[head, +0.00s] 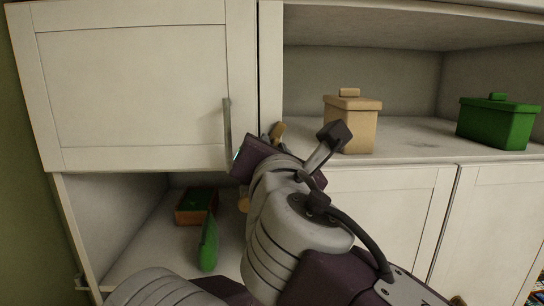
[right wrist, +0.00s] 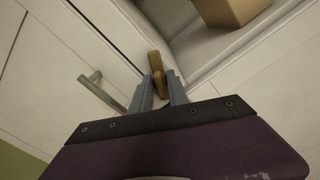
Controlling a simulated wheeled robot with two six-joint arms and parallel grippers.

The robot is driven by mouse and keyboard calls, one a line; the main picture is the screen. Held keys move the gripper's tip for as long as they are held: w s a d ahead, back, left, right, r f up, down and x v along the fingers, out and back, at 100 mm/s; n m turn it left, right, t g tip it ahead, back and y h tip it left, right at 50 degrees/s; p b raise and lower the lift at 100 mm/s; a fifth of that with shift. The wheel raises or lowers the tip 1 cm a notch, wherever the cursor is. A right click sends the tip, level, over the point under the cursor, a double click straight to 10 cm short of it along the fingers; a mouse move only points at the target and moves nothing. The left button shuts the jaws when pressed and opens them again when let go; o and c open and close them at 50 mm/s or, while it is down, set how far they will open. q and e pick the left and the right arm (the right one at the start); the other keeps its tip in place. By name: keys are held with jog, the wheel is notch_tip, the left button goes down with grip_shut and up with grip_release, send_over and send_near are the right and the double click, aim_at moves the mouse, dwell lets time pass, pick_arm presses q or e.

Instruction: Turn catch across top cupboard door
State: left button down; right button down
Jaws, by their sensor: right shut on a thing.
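The top cupboard door (head: 130,95) is a white panel at the upper left and looks shut. Its grey bar handle (head: 227,125) is near its right edge, and the handle also shows in the right wrist view (right wrist: 102,92). The catch (head: 279,130) is a small tan wooden piece by the post right of the door. In the right wrist view the catch (right wrist: 156,62) sits between the fingers of my right gripper (right wrist: 161,88), which is shut on it. In the head view my right arm hides most of the catch, so its exact angle is unclear there. My left gripper is out of view.
A tan lidded box (head: 351,125) and a green lidded box (head: 496,122) stand on the open shelf at right. Below the door, an open compartment holds a brown box with green inside (head: 188,213) and a green item (head: 209,245). White lower doors (head: 500,225) are at right.

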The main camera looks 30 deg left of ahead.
jog(key=shift+m, duration=0.3)
jog(key=m+b, duration=0.2)
jog(key=m, duration=0.1)
jog(key=shift+f, duration=0.25)
jog(key=shift+r+m, duration=0.1)
jog(key=shift+m, duration=0.9)
jog(key=shift+r+m, duration=0.15)
jog(key=shift+m, duration=0.35)
jog(key=shift+m+b, duration=0.6)
jog(key=shift+b, duration=0.05)
jog(key=shift+f+m+b, duration=0.2)
jog(key=shift+m+b, duration=0.15)
jog(key=shift+m, duration=0.65)
jog(key=m, duration=0.2)
jog(key=shift+r+m, duration=0.15)
jog(key=shift+m, duration=0.15)
jog(key=c, duration=1.2)
grip_release()
